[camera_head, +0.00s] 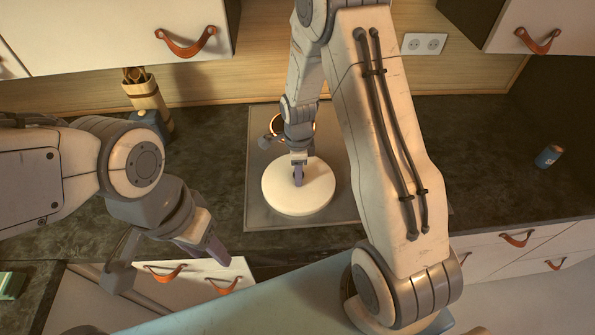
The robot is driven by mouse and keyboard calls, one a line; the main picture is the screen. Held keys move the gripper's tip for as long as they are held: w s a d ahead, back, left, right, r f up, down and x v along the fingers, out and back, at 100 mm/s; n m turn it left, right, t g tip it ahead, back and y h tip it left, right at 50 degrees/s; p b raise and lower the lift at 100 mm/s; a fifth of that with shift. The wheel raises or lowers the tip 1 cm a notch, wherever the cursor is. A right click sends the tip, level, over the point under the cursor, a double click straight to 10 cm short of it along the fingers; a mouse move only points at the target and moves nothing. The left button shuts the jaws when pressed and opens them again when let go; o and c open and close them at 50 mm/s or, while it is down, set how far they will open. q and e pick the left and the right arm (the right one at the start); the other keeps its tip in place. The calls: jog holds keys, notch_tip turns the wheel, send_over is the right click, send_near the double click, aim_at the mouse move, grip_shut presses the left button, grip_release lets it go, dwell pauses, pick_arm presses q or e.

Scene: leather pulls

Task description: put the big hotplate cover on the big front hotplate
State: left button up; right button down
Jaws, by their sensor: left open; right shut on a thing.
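The big hotplate cover (310,202) is a round cream-white disc over the front part of the grey hob (258,215). My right gripper (298,180) reaches down from above and is shut on the cover at its middle. The front hotplate is hidden under the cover. I cannot tell whether the cover rests on it or hangs just above. An orange-rimmed ring (313,127) shows at the back of the hob, partly behind my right wrist. My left gripper (222,262) is open and empty, left of the hob near the counter's front edge.
A wooden utensil holder (147,95) and a blue object (147,122) stand at the back left. A blue can (548,156) stands on the right counter. Drawers with leather pulls (517,239) lie below the counter. The counter right of the hob is largely clear.

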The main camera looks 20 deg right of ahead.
jog(key=shift+c, duration=2.1)
grip_release()
notch_tip(320, 180, up, 7)
jog(key=p, duration=0.6)
